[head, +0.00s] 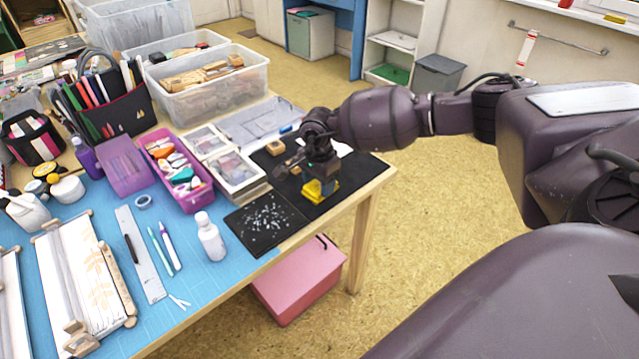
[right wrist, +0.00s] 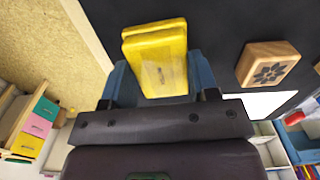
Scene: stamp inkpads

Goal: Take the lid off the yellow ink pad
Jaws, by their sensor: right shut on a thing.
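The yellow ink pad (head: 318,192) is on the black mat (head: 345,190) near the table's right edge. In the right wrist view the pad (right wrist: 150,28) shows as two yellow layers, slightly offset. The nearer layer, its lid (right wrist: 162,68), lies between the fingers of my right gripper (right wrist: 160,85), which is shut on it. In the head view this gripper (head: 322,178) points down over the pad and hides part of it. I cannot tell whether the layers still touch. My left gripper is not in view.
A wooden stamp with a dark flower (right wrist: 268,65) lies on the mat beside the pad. A black speckled sheet (head: 265,222), a white bottle (head: 210,238) and a purple bin (head: 195,200) stand to the left. The table edge and open floor (head: 450,190) are to the right.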

